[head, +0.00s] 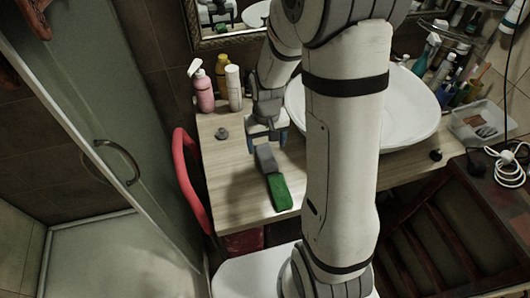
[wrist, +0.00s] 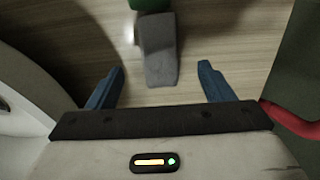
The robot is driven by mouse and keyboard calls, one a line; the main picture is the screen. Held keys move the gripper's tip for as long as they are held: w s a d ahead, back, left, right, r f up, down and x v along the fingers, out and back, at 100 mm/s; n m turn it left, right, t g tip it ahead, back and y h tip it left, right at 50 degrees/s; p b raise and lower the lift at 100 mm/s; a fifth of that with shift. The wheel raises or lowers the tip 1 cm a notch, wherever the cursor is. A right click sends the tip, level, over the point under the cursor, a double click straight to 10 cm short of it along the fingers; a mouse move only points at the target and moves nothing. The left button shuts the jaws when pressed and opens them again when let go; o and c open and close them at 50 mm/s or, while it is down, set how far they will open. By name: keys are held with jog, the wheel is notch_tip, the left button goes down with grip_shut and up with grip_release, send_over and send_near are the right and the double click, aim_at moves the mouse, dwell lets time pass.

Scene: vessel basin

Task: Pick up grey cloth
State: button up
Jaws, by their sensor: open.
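The grey cloth (head: 264,158) lies on the wooden countertop (head: 235,195), end to end with a green item (head: 279,192). In the wrist view the grey cloth (wrist: 158,50) reaches toward the gap between my fingers, and the green item (wrist: 148,4) shows at the top edge. My gripper (wrist: 160,78) is open, with one blue finger on each side of the line of the cloth and nothing held. In the head view my gripper (head: 266,132) is at the cloth's far end, partly hidden by its own body. I cannot tell its exact height above the counter.
A pink spray bottle (head: 203,90), a white bottle (head: 234,88) and a small dark knob-like object (head: 222,133) stand left of my gripper. A white basin (head: 410,110) is to the right, partly behind my arm. A red chair (head: 190,180) borders the counter's left side.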

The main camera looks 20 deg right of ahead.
aim_at(267, 158)
jog(key=f, duration=0.2)
jog(key=f+p, duration=0.1)
jog(key=f, duration=0.3)
jog(key=shift+s+d+f, duration=0.1)
jog(key=shift+s+f, duration=0.1)
jog(key=shift+s, duration=0.15)
jog(key=c, duration=1.1)
jog(key=shift+c, duration=0.2)
jog(key=shift+r, duration=0.15)
notch_tip(267, 158, up, 10)
jog(key=shift+b, duration=0.4)
